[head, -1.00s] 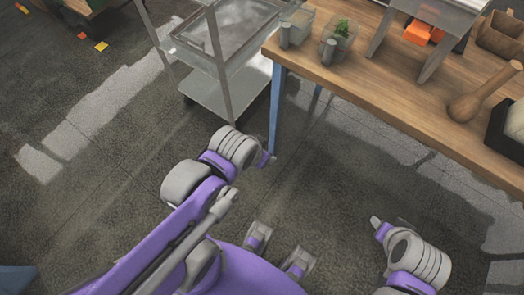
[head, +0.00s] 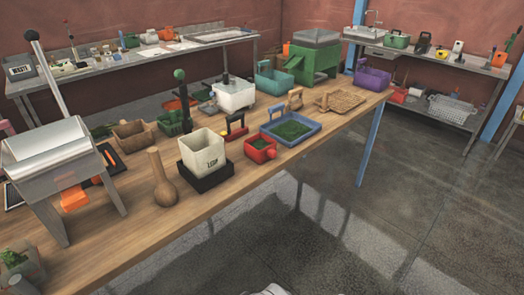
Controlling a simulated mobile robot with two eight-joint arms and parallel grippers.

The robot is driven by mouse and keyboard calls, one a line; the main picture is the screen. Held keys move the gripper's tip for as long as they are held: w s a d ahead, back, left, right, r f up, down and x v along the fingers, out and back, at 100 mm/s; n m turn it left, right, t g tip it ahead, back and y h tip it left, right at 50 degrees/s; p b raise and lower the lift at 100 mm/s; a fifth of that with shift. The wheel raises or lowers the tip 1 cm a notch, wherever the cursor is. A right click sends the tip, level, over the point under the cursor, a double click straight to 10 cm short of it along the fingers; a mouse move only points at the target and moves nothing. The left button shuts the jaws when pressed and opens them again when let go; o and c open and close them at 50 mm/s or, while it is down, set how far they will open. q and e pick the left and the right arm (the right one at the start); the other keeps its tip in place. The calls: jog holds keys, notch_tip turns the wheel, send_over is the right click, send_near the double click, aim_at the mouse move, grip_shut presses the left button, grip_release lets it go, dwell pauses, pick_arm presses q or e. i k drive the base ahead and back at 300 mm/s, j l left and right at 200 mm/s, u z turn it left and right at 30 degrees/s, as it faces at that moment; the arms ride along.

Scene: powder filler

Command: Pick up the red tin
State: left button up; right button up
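A blue tray (head: 291,140) with green contents, a wooden pestle-like tool (head: 161,180) and a metal stand (head: 52,152) are on the table. Green machine (head: 316,62) and purple bin (head: 372,80) stand at its far end. The floor (head: 400,200) right of the table is clear.

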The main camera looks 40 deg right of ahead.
aim_at(260, 147)
jog(key=z, duration=1.45)
jog(key=u, duration=0.5)
jog(key=i+l+u, duration=0.1)
jog(key=l+u, duration=0.4)
jog(key=u, duration=0.2)
jog(key=i+l+u, duration=0.1)
jog(key=l+u, duration=0.25)
